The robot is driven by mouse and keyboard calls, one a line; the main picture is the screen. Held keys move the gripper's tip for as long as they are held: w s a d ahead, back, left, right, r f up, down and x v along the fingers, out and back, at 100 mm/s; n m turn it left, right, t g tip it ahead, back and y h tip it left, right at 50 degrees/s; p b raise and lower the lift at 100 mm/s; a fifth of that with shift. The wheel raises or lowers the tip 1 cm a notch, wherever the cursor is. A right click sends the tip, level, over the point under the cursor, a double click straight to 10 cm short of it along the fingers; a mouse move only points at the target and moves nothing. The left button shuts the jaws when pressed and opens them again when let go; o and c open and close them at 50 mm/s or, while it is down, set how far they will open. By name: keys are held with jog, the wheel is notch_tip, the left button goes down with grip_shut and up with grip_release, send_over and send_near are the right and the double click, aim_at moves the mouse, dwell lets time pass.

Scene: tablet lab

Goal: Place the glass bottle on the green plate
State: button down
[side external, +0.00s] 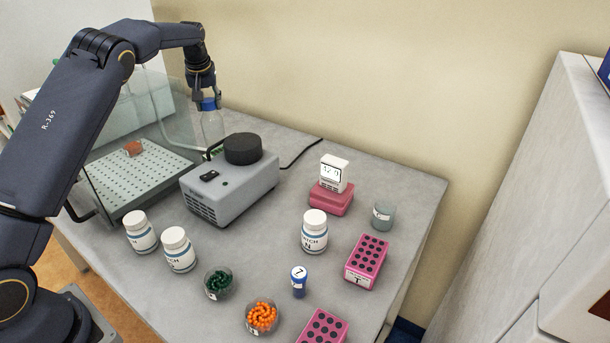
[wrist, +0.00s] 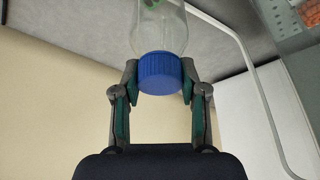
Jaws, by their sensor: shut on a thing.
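The clear glass bottle (side external: 212,128) with a blue cap is at the back left in the side view, upright behind the grey machine. My gripper (side external: 207,99) is above it, shut on the blue cap. In the wrist view, the fingers of my gripper (wrist: 159,78) sit on both sides of the cap, and the bottle (wrist: 165,32) extends away from them. The machine hides the bottle's lower end, so I cannot tell whether it touches the table.
The grey machine (side external: 230,188) with a black top stands right in front of the bottle. A clear-walled enclosure with a perforated tray (side external: 135,180) is to the left. White jars (side external: 179,250), bead dishes (side external: 262,317) and pink racks (side external: 367,259) occupy the front and right.

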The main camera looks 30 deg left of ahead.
jog(key=shift+f, duration=1.8)
jog(key=c, duration=0.6)
grip_release()
jog(key=shift+f, duration=0.15)
jog(key=shift+c, duration=0.2)
jog(key=v, duration=1.2)
jog(key=shift+r, duration=0.2)
